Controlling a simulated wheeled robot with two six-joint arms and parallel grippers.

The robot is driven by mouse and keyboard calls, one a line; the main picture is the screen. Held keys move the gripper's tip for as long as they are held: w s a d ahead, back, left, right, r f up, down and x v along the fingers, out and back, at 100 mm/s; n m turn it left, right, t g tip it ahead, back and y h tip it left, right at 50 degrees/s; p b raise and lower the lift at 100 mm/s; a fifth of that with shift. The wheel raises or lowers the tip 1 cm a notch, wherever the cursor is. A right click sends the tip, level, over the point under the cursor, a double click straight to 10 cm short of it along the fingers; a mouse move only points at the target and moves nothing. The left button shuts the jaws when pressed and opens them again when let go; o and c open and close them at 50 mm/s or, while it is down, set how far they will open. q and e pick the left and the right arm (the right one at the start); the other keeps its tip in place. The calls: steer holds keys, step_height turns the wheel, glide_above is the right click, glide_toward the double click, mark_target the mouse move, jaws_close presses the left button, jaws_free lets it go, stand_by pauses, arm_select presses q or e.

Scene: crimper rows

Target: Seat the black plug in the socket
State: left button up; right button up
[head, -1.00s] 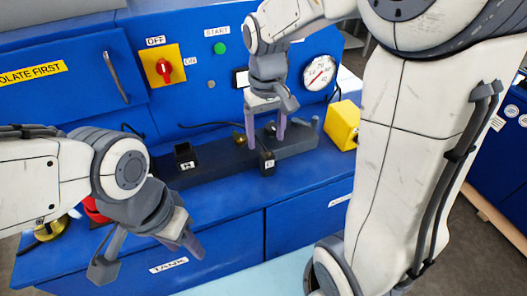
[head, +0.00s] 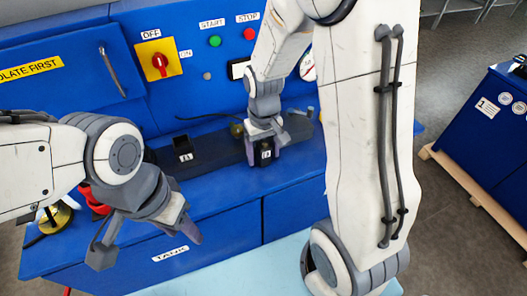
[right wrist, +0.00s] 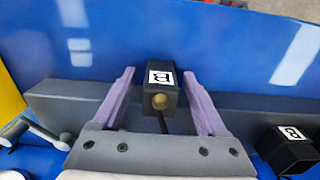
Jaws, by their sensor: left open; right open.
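The black plug (head: 265,154) is a small block with a white label and a brass end. It stands at the grey rail (head: 215,155) on the blue bench. In the right wrist view the plug (right wrist: 160,80) sits between the fingers of my right gripper (right wrist: 159,76), with a visible gap on each side. My right gripper (head: 264,148) is open around it in the head view. The socket (head: 183,148), a black open-topped box with a white label, stands on the rail to the left. It also shows in the right wrist view (right wrist: 290,150). My left gripper (head: 146,247) is open and empty over the bench front.
A blue panel behind carries a red switch on a yellow plate (head: 160,62), a green button (head: 214,41) and a red button (head: 249,34). A dark cable runs behind the rail. A red part (head: 95,200) and a brass part (head: 55,217) lie at the left.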

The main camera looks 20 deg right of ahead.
jaws_close()
